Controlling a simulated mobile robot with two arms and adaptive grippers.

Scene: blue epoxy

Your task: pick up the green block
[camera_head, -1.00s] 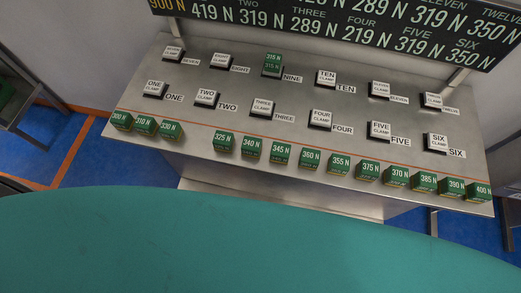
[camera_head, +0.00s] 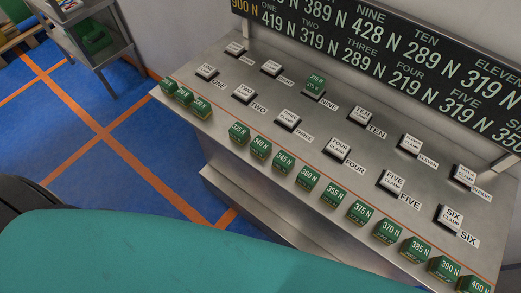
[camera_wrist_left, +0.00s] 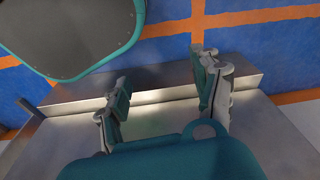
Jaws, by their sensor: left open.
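Several green blocks with printed newton labels line the front edge of the steel bench in the head view, such as the 360 N block (camera_head: 308,177) and the 300 N block (camera_head: 169,86). Another green block (camera_head: 314,84), marked 315 N, sits on the clamp pad labelled NINE in the back row. My left gripper (camera_wrist_left: 160,95) is open and empty in the left wrist view, its two fingers apart above a steel surface. No green block shows between the fingers. Neither gripper is in the head view.
The steel bench (camera_head: 225,60) carries white clamp pads, ONE to TWELVE, in two rows. A black board (camera_head: 400,50) with force values stands behind it. A metal shelf (camera_head: 92,35) with green items stands at the upper left. Blue floor (camera_head: 75,120) with orange lines is open on the left.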

